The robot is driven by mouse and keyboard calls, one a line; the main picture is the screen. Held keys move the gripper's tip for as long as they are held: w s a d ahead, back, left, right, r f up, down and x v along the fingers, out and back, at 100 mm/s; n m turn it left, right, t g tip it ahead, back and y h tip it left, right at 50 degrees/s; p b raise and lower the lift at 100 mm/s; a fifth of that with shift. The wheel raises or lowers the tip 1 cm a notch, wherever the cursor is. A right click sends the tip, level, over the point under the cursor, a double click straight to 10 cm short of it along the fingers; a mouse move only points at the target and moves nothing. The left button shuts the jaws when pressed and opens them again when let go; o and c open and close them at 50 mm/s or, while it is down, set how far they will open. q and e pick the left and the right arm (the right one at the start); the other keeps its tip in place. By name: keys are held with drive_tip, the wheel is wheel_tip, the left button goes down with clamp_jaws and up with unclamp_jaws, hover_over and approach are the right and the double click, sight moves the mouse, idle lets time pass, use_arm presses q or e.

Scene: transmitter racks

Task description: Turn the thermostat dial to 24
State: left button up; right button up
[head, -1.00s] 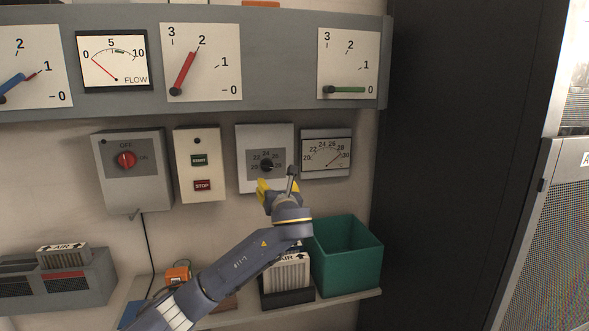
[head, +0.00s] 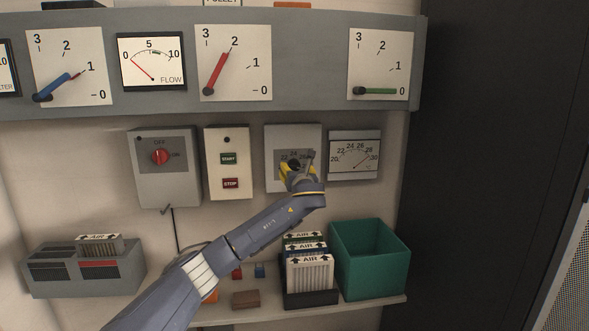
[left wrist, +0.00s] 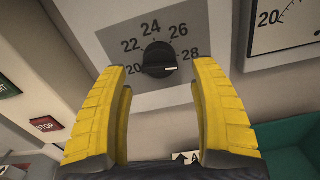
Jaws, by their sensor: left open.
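The thermostat dial is a black knob (left wrist: 158,58) on a light wall panel (head: 275,145) with a grey scale plate. Numbers 20 to 28 arc over it in the left wrist view. A small pale mark shows at the knob's lower right edge, not at 24. My left gripper (head: 298,168), with yellow fingers, is in front of this panel and partly hides the knob in the head view. In the left wrist view its open fingers (left wrist: 158,75) are on either side of the knob, apart from it and nearer the camera. My right gripper is out of view.
A thermometer gauge (head: 354,156) hangs right of the thermostat, its needle near 30. To the left are a START/STOP box (head: 228,172) and a red-knobbed OFF/ON box (head: 165,185). Below, a shelf holds AIR filters (head: 309,274) and a green bin (head: 369,262).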

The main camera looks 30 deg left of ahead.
sight(295, 168)
use_arm(q)
drive_tip(key=shift+x, duration=1.9)
drive_tip(key=c, duration=1.3)
